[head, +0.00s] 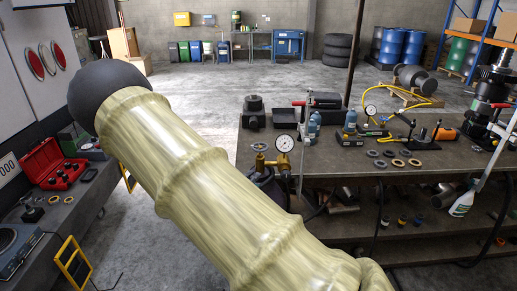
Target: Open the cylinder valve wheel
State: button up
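A dark cylinder (268,186) stands at the near left end of the right workbench, partly hidden behind my pale sleeved arm. A brass valve fitting (272,162) sits on top of it, with a round white-faced gauge (284,143) at its upper right. A small dark round part (260,147) shows at the top left of the fitting; it is too small to tell for sure whether it is the valve wheel. My arm crosses the view from the lower right to a black rounded end at the upper left. My gripper is not in view.
The right workbench (338,170) holds bottles, rings, a dial gauge and tools. A left bench (72,218) carries an open red case (50,165). A thin dark post (355,50) rises behind the right bench. Grey floor (195,95) is open beyond my arm.

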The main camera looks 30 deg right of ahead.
jog(key=h, duration=0.2)
send_near(263, 143)
jog(key=s+a+f, duration=0.1)
jog(key=a, duration=0.2)
jog(key=b+x, duration=0.2)
jog(key=x, duration=0.8)
jog(key=shift+d+r, duration=0.15)
jog(key=shift+d, duration=0.3)
grip_shut()
